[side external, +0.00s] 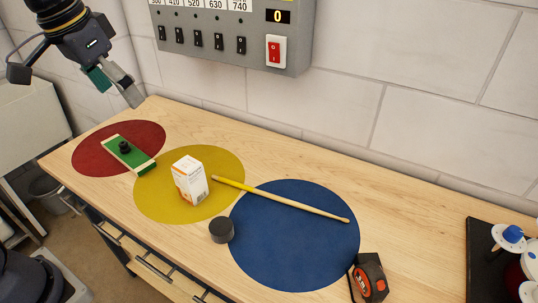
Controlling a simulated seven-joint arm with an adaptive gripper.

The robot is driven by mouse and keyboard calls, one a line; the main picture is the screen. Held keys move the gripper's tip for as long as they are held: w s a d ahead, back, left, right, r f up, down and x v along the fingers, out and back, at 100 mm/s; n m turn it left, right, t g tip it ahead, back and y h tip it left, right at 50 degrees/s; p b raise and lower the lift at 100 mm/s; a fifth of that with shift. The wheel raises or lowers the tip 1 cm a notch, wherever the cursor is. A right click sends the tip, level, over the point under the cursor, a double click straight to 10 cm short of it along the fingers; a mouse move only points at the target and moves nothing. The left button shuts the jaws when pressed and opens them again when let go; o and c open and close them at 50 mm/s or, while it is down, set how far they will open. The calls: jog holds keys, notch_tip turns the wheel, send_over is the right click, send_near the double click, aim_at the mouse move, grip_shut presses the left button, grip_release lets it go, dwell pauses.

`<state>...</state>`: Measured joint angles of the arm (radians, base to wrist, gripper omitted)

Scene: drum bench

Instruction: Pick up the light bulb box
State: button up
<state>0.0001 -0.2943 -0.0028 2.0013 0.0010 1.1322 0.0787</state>
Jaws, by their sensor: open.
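The light bulb box (190,180) is a small white carton with orange markings. It stands upright on the yellow circle (222,160) of the wooden bench. My gripper (122,88) is at the upper left, raised above the bench near its back edge. It is open, apart from the box, and up and to the left of it. No object shows between its fingers.
A green block with a black knob (130,155) lies partly on the red circle (90,150). A yellow-ended stick (285,199) reaches from the yellow circle onto the blue circle (290,250). A black cylinder (221,230) and tape measure (371,278) stand nearby. A switch panel (225,30) hangs behind.

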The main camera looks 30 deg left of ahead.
jog(key=w+f+g, duration=0.2)
jog(key=w+f, duration=0.1)
jog(key=w, duration=0.4)
jog(key=g, duration=0.1)
send_over(186, 164)
jog(key=f, duration=1.6)
jog(key=shift+s+d+f, duration=0.2)
jog(key=shift+f, duration=0.05)
jog(key=shift+w+a+f, duration=0.1)
jog(key=shift+f, duration=1.45)
jog(key=shift+w+f, duration=0.1)
jog(key=shift+f, duration=1.45)
jog(key=c, duration=1.2)
